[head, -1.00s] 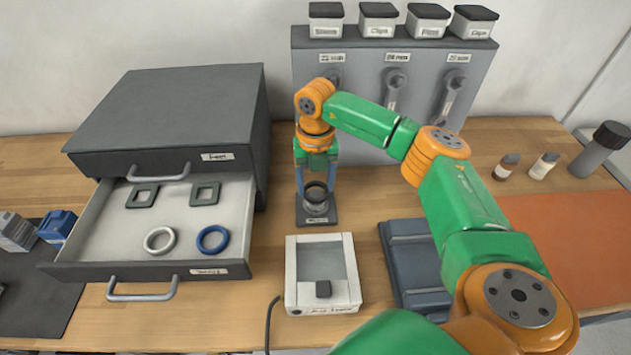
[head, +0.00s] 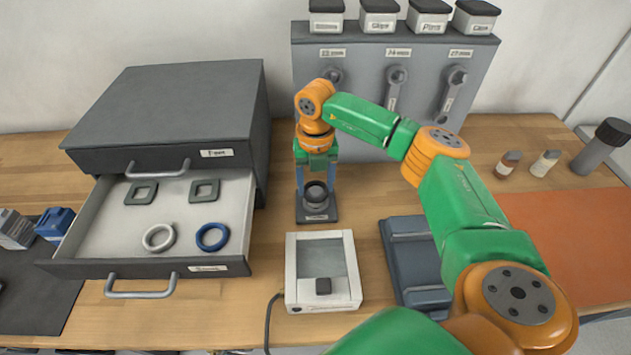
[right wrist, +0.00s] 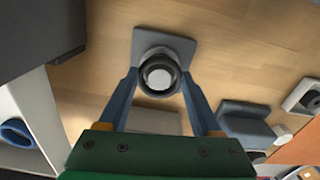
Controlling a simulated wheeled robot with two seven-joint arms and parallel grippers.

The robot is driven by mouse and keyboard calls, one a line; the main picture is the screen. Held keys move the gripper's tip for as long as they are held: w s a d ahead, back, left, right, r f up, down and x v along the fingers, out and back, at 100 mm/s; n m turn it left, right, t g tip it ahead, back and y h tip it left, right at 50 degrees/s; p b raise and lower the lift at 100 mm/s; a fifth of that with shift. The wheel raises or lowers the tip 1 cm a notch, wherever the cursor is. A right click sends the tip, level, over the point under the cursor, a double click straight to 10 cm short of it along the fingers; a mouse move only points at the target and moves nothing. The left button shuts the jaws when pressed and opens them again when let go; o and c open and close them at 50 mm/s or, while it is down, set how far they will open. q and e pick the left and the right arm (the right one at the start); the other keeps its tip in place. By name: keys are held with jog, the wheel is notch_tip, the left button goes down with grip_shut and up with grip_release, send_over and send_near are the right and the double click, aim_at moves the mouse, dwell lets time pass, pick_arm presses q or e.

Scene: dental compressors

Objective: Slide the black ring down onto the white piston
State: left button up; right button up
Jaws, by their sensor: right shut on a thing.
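The black ring (right wrist: 160,63) is between the fingers of my right gripper (right wrist: 159,80), which is shut on it. It also shows in the head view (head: 316,184), below my right gripper's body. The white piston (right wrist: 158,79) shows as a pale round top inside the ring's opening in the right wrist view. The ring looks roughly centred around it. The piston stands on a dark grey base plate (head: 316,216). How far down the piston the ring sits is hard to tell from above. My left gripper is not in view.
An open drawer (head: 100,225) at left holds square gaskets, a white ring (head: 158,238) and a blue ring (head: 212,237). A white scale-like box (head: 350,288) stands in front of the base plate. A grey panel (head: 365,75) stands behind, and a dark blue-grey tray (head: 412,250) lies right.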

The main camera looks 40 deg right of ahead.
jog(key=shift+f+b, duration=0.9)
jog(key=shift+f, duration=0.4)
dwell(0.4)
jog(key=o, duration=1.4)
notch_tip(320, 180, up, 9)
jog(key=p, duration=0.8)
jog(key=shift+r, duration=0.15)
